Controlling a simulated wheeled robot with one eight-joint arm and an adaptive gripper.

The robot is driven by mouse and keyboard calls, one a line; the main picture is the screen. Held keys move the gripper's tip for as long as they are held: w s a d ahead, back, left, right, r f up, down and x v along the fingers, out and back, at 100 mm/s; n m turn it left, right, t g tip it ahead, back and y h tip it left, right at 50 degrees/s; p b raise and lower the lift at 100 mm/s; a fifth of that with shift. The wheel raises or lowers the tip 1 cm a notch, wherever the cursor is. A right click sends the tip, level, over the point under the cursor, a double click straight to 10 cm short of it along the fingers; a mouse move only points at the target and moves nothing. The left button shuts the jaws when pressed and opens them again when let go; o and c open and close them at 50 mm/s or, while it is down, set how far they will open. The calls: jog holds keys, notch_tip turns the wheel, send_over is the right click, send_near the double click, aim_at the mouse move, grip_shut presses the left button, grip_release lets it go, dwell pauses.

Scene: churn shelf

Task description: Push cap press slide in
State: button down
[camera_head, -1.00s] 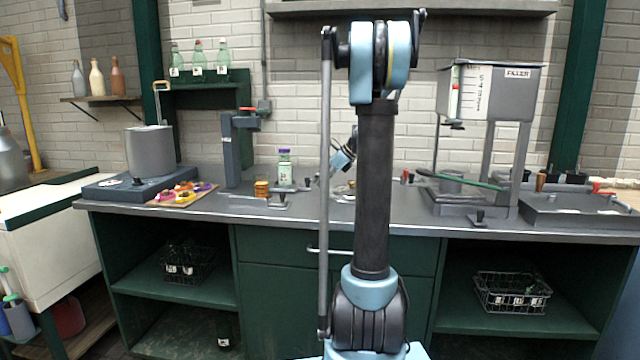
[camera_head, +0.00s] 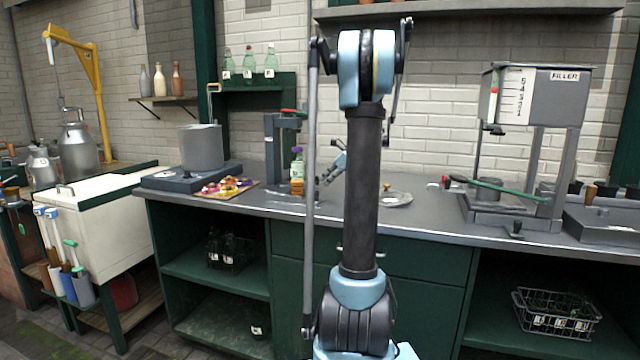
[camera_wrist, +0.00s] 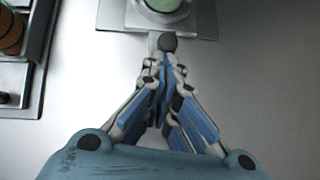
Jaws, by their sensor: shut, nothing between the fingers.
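The cap press (camera_head: 273,150) is a dark grey post with a red-handled head on the counter. A green bottle with a purple cap (camera_head: 297,166) stands close beside the post, under or just by its head; I cannot tell which. In the wrist view the bottle's green top (camera_wrist: 163,5) shows at the top edge, on the slide's grey plate (camera_wrist: 118,18). The slide's dark round knob (camera_wrist: 168,42) points toward me. My gripper (camera_wrist: 166,66) is shut and empty, its fingertips at or just short of the knob. It also shows in the head view (camera_head: 321,182), partly hidden by my arm.
A board of coloured caps (camera_head: 228,188) and a grey pot (camera_head: 201,147) are left. A metal dish (camera_head: 396,199) and the filler (camera_head: 540,100) are right. Bare counter lies between.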

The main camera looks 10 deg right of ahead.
jog(key=shift+w+a, duration=0.25)
jog(key=shift+a, duration=0.2)
jog(key=shift+r, duration=0.1)
